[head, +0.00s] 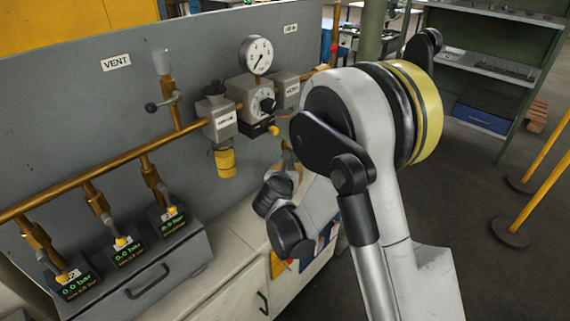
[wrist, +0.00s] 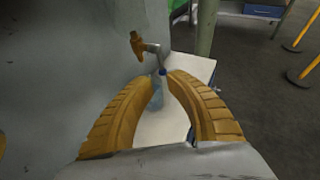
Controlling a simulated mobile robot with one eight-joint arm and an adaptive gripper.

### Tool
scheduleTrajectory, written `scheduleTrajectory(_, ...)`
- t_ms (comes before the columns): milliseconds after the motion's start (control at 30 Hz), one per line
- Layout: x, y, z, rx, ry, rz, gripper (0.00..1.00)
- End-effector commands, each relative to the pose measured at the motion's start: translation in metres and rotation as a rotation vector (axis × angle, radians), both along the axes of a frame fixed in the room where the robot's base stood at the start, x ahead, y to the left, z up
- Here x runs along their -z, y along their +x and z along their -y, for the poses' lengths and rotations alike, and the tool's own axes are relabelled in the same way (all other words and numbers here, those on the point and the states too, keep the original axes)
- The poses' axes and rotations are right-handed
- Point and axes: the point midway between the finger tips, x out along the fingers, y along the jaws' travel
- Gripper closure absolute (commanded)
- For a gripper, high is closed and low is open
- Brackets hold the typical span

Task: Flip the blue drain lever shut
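In the wrist view, a brass fitting (wrist: 138,44) with a grey angled piece sticks out from the grey panel. A small blue piece (wrist: 162,72) shows at the end of the grey piece, which looks like the drain lever's tip. My gripper (wrist: 163,76) has its two yellow-brown fingers apart, with their tips close to either side of the blue piece. I cannot tell whether they touch it. A pale bluish shape shows lower down between the fingers. In the head view my arm hides the gripper and most of the drain area.
The panel carries a brass pipe (head: 110,162), a round gauge (head: 256,55), a regulator (head: 250,97) and a yellow-bowled filter (head: 225,163). Several small pressure displays stand on a grey box (head: 150,275) at lower left. Yellow posts (head: 540,190) stand on the open floor at right.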

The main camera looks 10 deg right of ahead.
Motion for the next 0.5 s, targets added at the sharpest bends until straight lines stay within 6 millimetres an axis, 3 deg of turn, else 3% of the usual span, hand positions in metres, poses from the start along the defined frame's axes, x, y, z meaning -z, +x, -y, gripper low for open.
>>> scheduleTrajectory(300,0.025,0.053,0.022,0.001,-0.004,0.002,0.83)
scheduleTrajectory(500,0.035,0.077,0.032,0.000,-0.004,0.002,0.83)
